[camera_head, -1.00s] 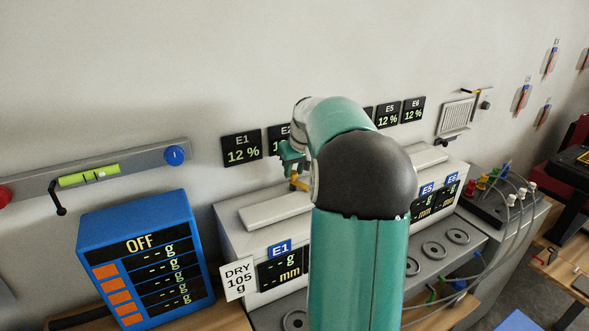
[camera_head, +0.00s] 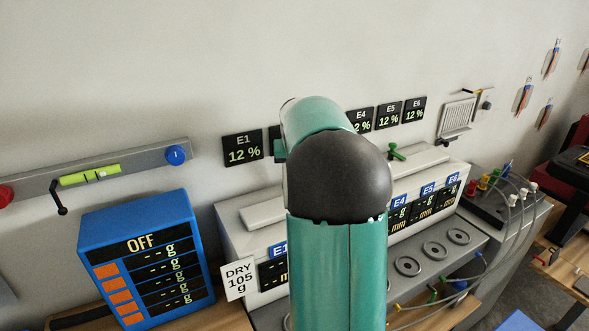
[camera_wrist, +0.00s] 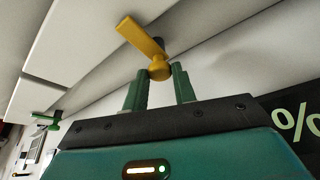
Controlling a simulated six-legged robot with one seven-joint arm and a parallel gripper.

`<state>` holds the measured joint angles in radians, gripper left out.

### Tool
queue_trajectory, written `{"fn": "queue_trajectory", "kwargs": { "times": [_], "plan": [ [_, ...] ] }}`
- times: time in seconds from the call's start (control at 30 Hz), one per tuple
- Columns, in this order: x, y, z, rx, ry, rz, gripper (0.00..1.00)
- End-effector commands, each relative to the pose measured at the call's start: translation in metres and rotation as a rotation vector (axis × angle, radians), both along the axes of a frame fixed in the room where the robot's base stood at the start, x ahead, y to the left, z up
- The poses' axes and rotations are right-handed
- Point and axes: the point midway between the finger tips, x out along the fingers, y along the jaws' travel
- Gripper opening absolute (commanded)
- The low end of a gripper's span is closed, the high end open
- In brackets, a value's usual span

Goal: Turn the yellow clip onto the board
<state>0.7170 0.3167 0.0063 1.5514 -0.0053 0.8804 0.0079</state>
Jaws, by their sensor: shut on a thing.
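The yellow clip (camera_wrist: 143,38) has a flat arm and a round hub. In the wrist view its hub sits between the green fingertips of my gripper (camera_wrist: 160,72), which is shut on it. The flat arm points up and left, over the pale board-like panels (camera_wrist: 85,30). A dark piece shows behind the hub. I cannot tell whether the clip's arm touches the panels. In the head view my arm hides the clip and most of the gripper.
A green clip (camera_head: 397,152) stands on the pale top of the machine, to the right of my arm; it also shows in the wrist view (camera_wrist: 46,121). A blue display box (camera_head: 140,222) and a white DRY card (camera_head: 239,278) stand at the left. Wall signs hang close behind the arm.

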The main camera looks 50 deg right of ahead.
Motion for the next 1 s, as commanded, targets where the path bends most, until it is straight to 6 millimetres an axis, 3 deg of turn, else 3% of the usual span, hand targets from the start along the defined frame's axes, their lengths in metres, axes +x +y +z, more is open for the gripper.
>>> {"fn": "queue_trajectory", "kwargs": {
  "times": [0.07,0.1,0.2,0.57,0.77,1.0],
  "plan": [
    [0.0,0.0,0.0,-0.001,-0.001,0.0,0.04],
    [0.0,0.0,0.0,0.0,-0.001,0.0,0.31],
    [0.0,0.0,0.0,0.0,-0.001,0.001,0.48],
    [-0.001,0.001,0.004,-0.001,-0.001,0.002,0.48],
    [-0.009,0.008,0.032,-0.003,-0.004,0.002,0.48],
    [-0.025,0.022,0.082,-0.003,-0.004,0.002,0.48]
  ]
}}
